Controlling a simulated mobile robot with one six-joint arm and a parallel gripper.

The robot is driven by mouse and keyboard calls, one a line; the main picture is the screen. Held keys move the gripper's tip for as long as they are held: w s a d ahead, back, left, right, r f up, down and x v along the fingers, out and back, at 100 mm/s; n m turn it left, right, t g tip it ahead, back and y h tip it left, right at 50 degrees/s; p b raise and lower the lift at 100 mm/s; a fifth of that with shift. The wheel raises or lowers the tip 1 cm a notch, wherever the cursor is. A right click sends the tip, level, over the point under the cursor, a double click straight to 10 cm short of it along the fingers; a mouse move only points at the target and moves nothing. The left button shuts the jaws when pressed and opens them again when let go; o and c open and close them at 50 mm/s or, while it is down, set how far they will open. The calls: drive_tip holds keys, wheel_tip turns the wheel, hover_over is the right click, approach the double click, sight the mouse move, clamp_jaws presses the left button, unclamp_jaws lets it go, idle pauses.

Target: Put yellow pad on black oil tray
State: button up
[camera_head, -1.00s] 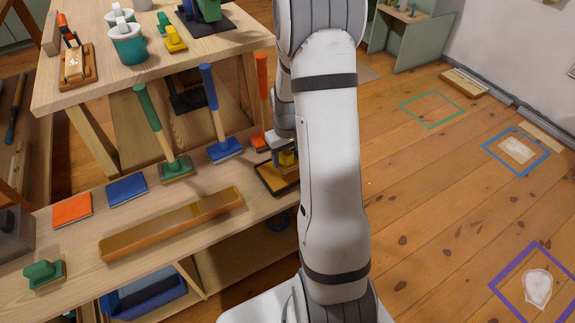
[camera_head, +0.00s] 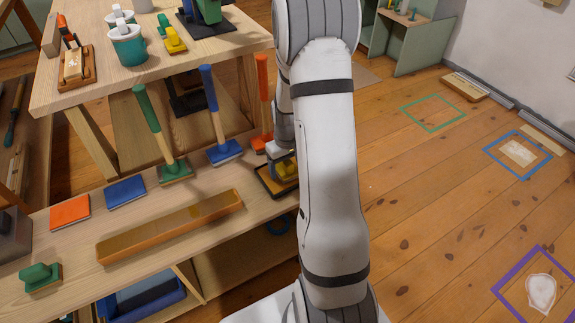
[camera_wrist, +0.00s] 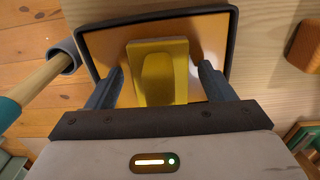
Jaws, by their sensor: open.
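The yellow pad (camera_wrist: 160,72), a block with a raised grip, lies on the shiny amber floor of the black oil tray (camera_wrist: 234,45) in the wrist view. My gripper (camera_wrist: 161,69) is open, with one finger on each side of the pad and a visible gap on both sides. In the head view the yellow pad (camera_head: 287,170) and the black oil tray (camera_head: 265,183) show at the right end of the lower bench, partly hidden by my arm and gripper.
Long-handled green (camera_head: 175,168), blue (camera_head: 225,152) and orange tools stand behind.

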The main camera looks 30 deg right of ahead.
drive_tip(key=shift+r, duration=0.1)
wheel_tip(320, 180, up, 11)
drive_tip(key=p, duration=0.4)
drive_tip(key=shift+r, duration=0.1)
drive_tip(key=shift+a+r, duration=0.1)
drive_tip(key=shift+r, duration=0.5)
drive_tip(key=s+a+r, duration=0.6)
drive_tip(key=s+a, duration=0.1)
drive_tip(key=s, duration=0.2)
drive_tip(key=s+a+r+t, duration=0.1)
drive_tip(key=s+a+r, duration=0.4)
drive_tip(key=s+a, duration=0.2)
drive_tip(key=shift+s+r, duration=0.35)
drive_tip(key=shift+s, duration=0.9)
wheel_tip(320, 180, up, 28)
drive_tip(key=t+p, duration=0.1)
drive_tip(key=p, duration=2.4)
drive_tip(key=shift+t, duration=0.3)
drive_tip(key=shift+s+r, duration=0.1)
